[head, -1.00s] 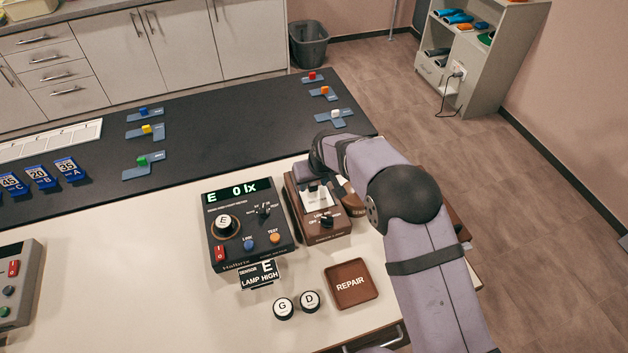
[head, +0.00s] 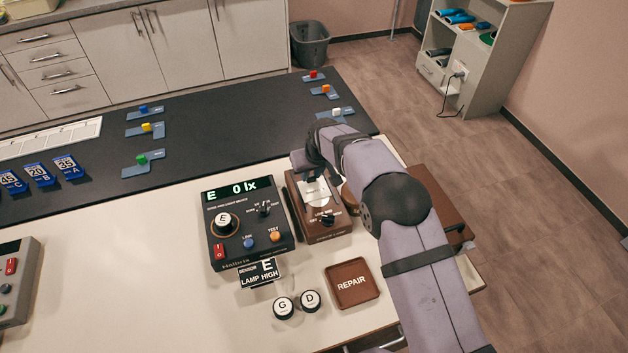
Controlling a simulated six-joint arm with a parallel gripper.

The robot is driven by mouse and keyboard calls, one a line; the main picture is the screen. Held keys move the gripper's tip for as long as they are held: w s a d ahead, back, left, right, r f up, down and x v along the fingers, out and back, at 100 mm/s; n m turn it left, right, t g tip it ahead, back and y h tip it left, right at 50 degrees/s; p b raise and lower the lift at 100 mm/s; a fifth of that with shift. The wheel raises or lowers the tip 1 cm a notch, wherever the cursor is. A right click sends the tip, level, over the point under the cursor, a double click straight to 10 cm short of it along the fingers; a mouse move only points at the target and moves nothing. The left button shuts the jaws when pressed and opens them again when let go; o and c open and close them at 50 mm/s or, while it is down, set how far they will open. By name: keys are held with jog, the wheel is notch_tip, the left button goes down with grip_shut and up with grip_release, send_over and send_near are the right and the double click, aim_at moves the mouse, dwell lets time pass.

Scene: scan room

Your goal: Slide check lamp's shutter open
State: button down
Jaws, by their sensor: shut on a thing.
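The check lamp (head: 325,234) is a brown box with a dark knob on its front part, standing right of the dark meter box. A pale plate (head: 316,194) shows on its top, behind the knob. My gripper (head: 311,178) is over the rear of the lamp, coming from behind and right. It is shut on the lamp's shutter, but the fingertips are small and dark and my arm partly covers the grip. How far the shutter stands open cannot be told.
The dark meter box (head: 242,246) reads "E 0 lx". A brown REPAIR tray (head: 352,294) and two round caps, G (head: 283,307) and D (head: 309,300), lie in front. A brown case (head: 437,205) is partly behind my arm.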

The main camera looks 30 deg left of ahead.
aim_at(313, 186)
jog(key=shift+w+a+b, duration=0.3)
jog(key=shift+w+a, duration=0.2)
jog(key=shift+a, duration=0.05)
jog(key=c, duration=1.5)
grip_release()
jog(key=shift+r, duration=0.1)
jog(key=shift+b+v, duration=1.4)
jog(key=shift+v, duration=2.2)
